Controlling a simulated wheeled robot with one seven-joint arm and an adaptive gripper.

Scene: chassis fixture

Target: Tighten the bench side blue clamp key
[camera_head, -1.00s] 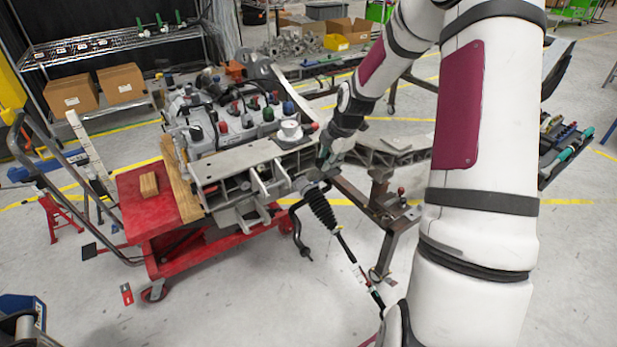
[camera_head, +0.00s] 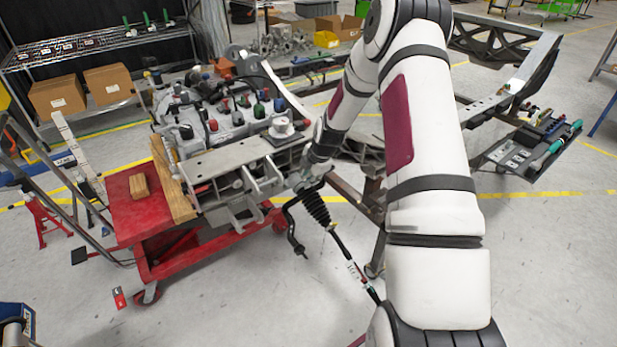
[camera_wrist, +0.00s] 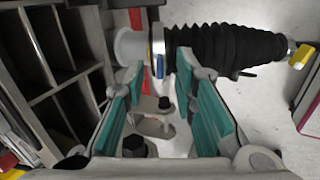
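In the wrist view, my gripper (camera_wrist: 159,78) is open, with teal pads on both fingers and a gap between them. A ring clamp (camera_wrist: 158,42) with a blue edge sits around the left end of a black ribbed boot (camera_wrist: 222,50), beside a pale cylinder (camera_wrist: 130,46). A small blue key (camera_wrist: 166,71) hangs below the ring and appears between my fingertips; I cannot tell contact. A yellow piece (camera_wrist: 301,56) sits at the boot's right end. In the head view, the boot (camera_head: 316,208) slants below my gripper (camera_head: 305,180), whose fingers are unclear; the blue key cannot be made out.
A metal gearbox assembly (camera_head: 225,125) rests on a red cart (camera_head: 145,215) left of my arm. A black bent bar (camera_head: 289,228) hangs beside the boot. A tool tray (camera_head: 530,148) is at right. Floor in front of the cart is mostly clear.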

